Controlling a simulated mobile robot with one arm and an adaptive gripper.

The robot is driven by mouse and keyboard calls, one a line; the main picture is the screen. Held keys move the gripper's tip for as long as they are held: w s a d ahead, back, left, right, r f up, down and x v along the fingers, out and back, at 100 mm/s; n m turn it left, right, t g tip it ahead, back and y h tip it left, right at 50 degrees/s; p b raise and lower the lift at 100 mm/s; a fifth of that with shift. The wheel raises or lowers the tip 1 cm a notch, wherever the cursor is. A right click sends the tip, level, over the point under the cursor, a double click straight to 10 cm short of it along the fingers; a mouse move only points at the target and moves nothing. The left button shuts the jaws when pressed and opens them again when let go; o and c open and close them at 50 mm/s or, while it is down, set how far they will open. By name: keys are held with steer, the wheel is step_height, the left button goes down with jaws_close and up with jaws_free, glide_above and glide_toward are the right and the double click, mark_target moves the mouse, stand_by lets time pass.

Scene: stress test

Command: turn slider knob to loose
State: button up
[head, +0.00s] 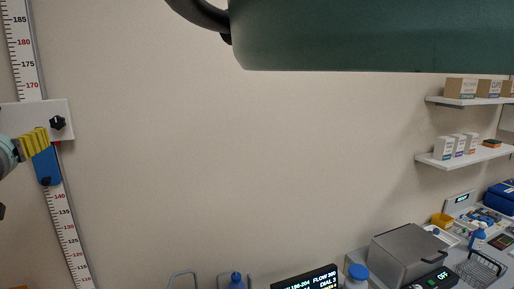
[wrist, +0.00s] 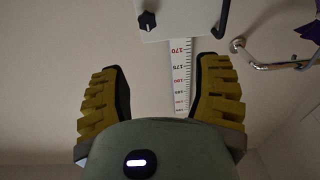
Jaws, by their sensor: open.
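A long white height ruler (head: 66,225) runs down the wall at the left of the head view. A white plate (head: 20,117) crosses it and carries a black knob (head: 58,123) with a pale mark. The knob also shows in the wrist view (wrist: 147,22), beyond my fingertips. A blue piece (head: 45,164) with a small black knob (head: 46,181) sits on the ruler below the plate. My gripper (head: 36,142) is in front of the ruler, just below and left of the plate's knob. In the wrist view, its yellow fingers (wrist: 160,68) are apart with nothing held, and the ruler shows between them.
A black bar (wrist: 222,20) stands beside the plate in the wrist view, with a metal rail (wrist: 275,67) to its right. Shelves (head: 465,158) with boxes and a cluttered counter are at the far right. The wall's middle (head: 220,170) is bare.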

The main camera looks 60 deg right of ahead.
steer(key=d+g, duration=0.1)
steer(key=d, duration=0.1)
steer(key=p, duration=1)
glide_toward(57, 126)
steer(key=shift+m+h, duration=0.3)
steer(key=shift+m, duration=0.1)
steer(key=x, duration=0.7)
steer(key=shift+r, duration=0.1)
steer(key=shift+p+x, duration=0.6)
steer(key=shift+x, duration=1)
steer(key=shift+w, duration=0.1)
steer(key=shift+c, duration=0.2)
steer(key=shift+a+f, duration=0.1)
steer(key=shift+f, duration=0.15)
jaws_close()
